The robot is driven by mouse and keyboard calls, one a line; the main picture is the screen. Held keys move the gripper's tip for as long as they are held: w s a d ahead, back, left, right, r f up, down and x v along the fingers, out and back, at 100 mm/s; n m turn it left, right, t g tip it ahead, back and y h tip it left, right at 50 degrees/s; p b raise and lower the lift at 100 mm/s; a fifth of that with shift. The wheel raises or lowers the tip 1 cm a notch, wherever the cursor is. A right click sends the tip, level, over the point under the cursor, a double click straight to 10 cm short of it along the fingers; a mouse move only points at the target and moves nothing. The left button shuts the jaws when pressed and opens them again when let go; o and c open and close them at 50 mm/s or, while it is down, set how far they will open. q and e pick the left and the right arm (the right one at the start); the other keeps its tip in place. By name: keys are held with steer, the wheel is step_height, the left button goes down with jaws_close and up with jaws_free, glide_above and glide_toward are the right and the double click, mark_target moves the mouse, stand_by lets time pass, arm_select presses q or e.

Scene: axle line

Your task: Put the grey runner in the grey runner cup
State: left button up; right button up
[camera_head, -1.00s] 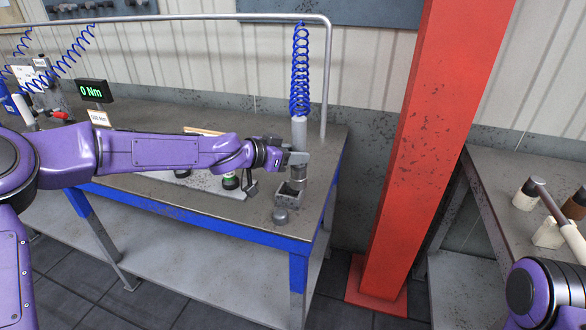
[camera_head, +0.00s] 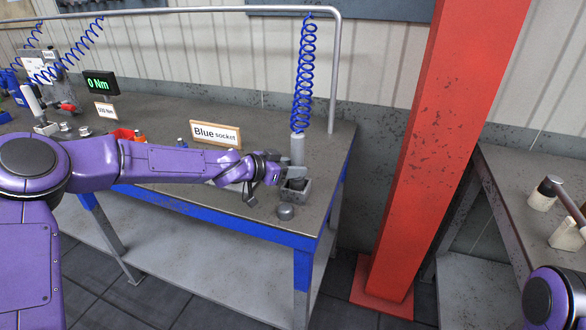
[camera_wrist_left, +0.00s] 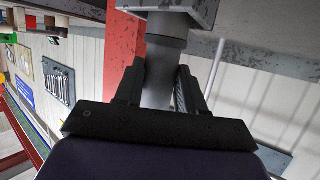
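The grey runner (camera_head: 297,150) hangs upright from a blue coiled hose at the right end of the workbench. My left gripper (camera_head: 289,175) is shut on it, with a finger on each side of its grey body (camera_wrist_left: 162,92) in the left wrist view. The grey runner cup (camera_head: 297,196) is a square grey holder on the bench right below. The runner's lower end is at the cup's mouth and seems to reach into it; the gripper partly hides this. The cup's square rim (camera_wrist_left: 200,12) shows in the left wrist view. My right gripper is out of view.
A short grey cylinder (camera_head: 285,212) stands in front of the cup near the bench edge. A "Blue socket" sign (camera_head: 215,134) stands behind my left forearm. A red pillar (camera_head: 440,150) rises right of the bench. A second bench (camera_head: 510,205) is at far right.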

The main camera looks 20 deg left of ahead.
arm_select(q)
steer(key=o, duration=0.3)
steer(key=shift+s+r, duration=0.1)
steer(key=shift+r, duration=0.15)
steer(key=v, duration=1.2)
steer(key=shift+p, duration=0.3)
